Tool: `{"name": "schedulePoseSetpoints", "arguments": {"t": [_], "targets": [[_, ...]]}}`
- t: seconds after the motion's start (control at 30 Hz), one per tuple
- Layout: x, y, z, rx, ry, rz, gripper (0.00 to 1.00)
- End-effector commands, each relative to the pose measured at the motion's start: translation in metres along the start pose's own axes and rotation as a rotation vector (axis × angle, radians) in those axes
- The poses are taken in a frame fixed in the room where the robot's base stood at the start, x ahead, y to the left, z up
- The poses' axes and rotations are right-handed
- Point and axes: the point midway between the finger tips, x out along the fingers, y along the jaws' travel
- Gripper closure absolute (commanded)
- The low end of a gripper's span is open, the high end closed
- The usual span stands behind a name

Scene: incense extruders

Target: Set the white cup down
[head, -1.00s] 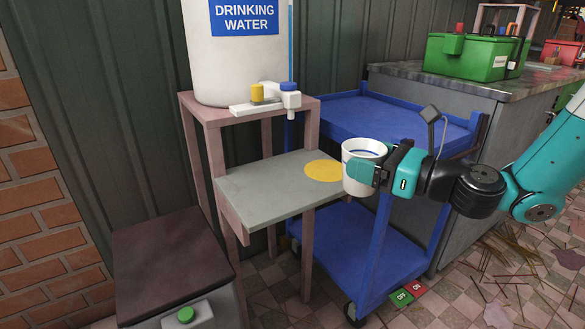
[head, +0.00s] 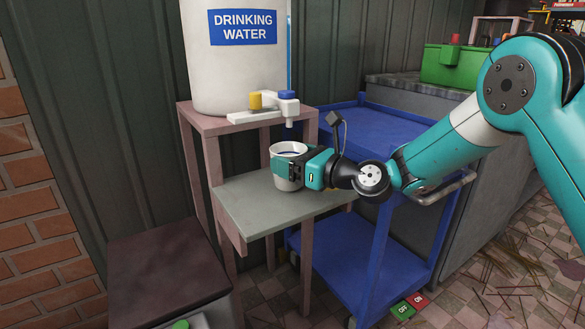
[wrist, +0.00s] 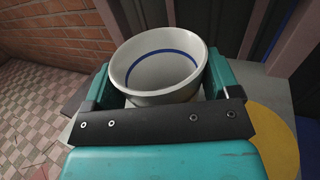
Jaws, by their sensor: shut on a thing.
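The white cup (head: 285,184) is upright between the fingers of my gripper (head: 292,168), which is shut on it. In the wrist view the cup (wrist: 158,72) shows an open mouth with a blue ring inside. It is over the grey shelf (head: 262,208) of the stand, below the tap; I cannot tell whether its base touches the shelf. The yellow disc (wrist: 272,140) lies on the shelf, to the right of the cup in the wrist view.
The white drinking water tank (head: 235,80) stands on the upper board, its tap (head: 287,104) jutting out close above the cup. A blue cart (head: 375,132) is to the right. A dark-topped box (head: 165,265) is at the lower left. The shelf's front left is clear.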

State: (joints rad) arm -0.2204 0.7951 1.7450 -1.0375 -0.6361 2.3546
Motion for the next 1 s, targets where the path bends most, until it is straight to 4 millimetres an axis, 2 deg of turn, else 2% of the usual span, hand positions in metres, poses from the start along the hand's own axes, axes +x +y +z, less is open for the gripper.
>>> {"name": "schedulePoseSetpoints", "arguments": {"t": [0.03,0.4,0.43,0.5,0.77,0.87,1.0], "targets": [[0.000,0.000,-0.008,-0.001,-0.003,0.000,0.52],[0.000,0.000,-0.009,-0.002,-0.002,0.001,0.52],[0.000,0.000,-0.009,-0.002,-0.001,0.001,0.11],[0.000,0.000,-0.009,-0.002,-0.001,0.001,0.00],[0.000,0.000,-0.005,-0.004,-0.003,0.001,0.00],[-0.012,-0.001,-0.006,0.000,0.000,-0.001,0.00],[-0.040,-0.002,-0.006,0.002,0.001,-0.004,0.00]]}}
